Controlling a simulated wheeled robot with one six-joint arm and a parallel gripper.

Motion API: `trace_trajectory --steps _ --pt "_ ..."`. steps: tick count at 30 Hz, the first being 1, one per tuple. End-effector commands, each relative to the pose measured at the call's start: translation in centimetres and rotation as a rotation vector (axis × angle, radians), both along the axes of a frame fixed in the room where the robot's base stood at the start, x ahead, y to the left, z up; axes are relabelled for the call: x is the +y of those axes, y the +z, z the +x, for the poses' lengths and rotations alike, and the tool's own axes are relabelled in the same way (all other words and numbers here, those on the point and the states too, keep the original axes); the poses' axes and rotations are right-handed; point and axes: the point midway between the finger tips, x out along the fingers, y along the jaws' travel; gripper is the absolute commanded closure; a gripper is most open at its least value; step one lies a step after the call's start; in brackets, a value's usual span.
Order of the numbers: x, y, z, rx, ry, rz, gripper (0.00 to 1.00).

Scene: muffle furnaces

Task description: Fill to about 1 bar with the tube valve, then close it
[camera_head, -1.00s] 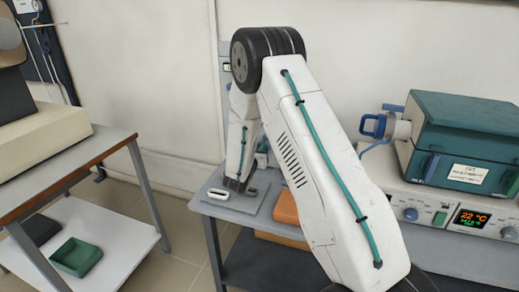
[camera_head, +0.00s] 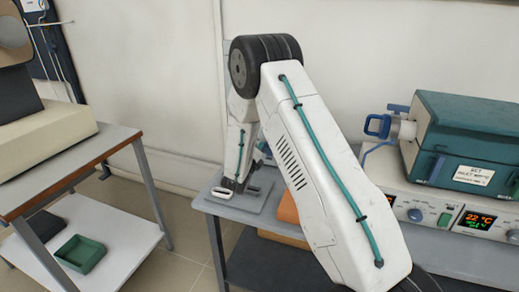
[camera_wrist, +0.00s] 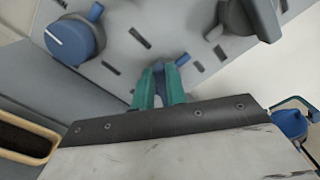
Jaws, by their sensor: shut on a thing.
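My gripper (camera_wrist: 159,86) has green fingers, shut on a small blue-grey piece (camera_wrist: 158,70) at a grey slotted panel (camera_wrist: 115,60) in the wrist view. The fingers hide most of this piece, so I cannot tell whether it is the tube valve. A round blue knob (camera_wrist: 72,40) with a white line is at the upper left, and a dark grey knob (camera_wrist: 250,18) at the upper right. A small blue lever tip (camera_wrist: 183,59) shows just right of the fingers. In the head view my wrist is over a grey plate (camera_head: 262,200). No pressure reading is legible.
A green furnace (camera_head: 462,140) on a control unit showing 22 °C (camera_head: 478,218) stands at the right. An orange block (camera_head: 287,208) is close beside the grey plate. A left table (camera_head: 85,160) has a green tray (camera_head: 80,254) on its lower shelf. Floor shows between the tables.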

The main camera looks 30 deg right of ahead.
Motion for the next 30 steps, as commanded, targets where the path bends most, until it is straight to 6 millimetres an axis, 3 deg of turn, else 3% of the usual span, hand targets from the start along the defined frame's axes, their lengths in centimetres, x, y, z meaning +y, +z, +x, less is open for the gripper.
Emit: trace_trajectory --steps 15,30 --pt "0.3 -1.0 0.4 0.332 0.003 -0.261 1.0" --pt "0.4 -1.4 0.4 0.446 0.004 -0.35 1.0"
